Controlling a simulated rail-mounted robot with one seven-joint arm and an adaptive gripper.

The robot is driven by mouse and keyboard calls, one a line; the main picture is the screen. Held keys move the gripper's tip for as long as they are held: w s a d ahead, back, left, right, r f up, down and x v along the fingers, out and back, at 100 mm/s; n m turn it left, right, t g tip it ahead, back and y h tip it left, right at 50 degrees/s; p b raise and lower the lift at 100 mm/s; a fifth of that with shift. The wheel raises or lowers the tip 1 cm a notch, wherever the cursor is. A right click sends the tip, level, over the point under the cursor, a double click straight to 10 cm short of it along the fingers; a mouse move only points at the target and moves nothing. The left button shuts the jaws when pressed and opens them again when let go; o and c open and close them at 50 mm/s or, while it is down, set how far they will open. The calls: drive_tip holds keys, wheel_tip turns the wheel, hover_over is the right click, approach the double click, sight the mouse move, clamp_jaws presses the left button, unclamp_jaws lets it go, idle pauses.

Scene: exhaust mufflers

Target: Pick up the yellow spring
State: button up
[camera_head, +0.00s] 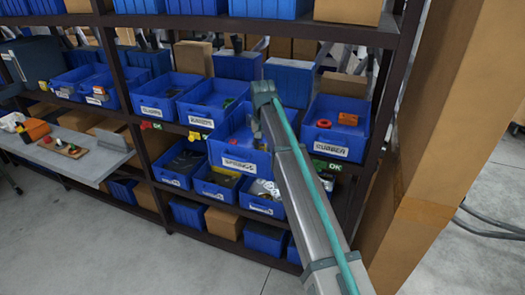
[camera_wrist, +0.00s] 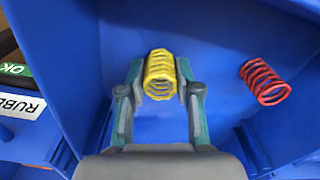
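The yellow spring (camera_wrist: 160,75) lies in a blue bin (camera_wrist: 230,35) in the wrist view, one open end of its coil facing me. My gripper (camera_wrist: 159,75) is open, with one finger on each side of the spring. The fingertips are close to its sides; I cannot tell whether they touch it. A red spring (camera_wrist: 265,82) lies in the same bin to the right, clear of the fingers. In the head view, a blue bin labelled SPRINGS (camera_head: 240,165) is on the shelf, partly behind my arm. My gripper and the yellow spring cannot be made out there.
The bin walls rise close around my gripper. A RUBBER bin (camera_head: 331,150) stands to the right in the head view, with other blue bins (camera_head: 166,107) to the left. A shelf board (camera_head: 250,25) runs above. Cardboard boxes (camera_head: 440,130) stand at the right.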

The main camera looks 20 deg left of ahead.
drive_tip(key=c, duration=0.3)
drive_tip(key=shift+c, duration=0.2)
drive_tip(key=shift+r, duration=0.15)
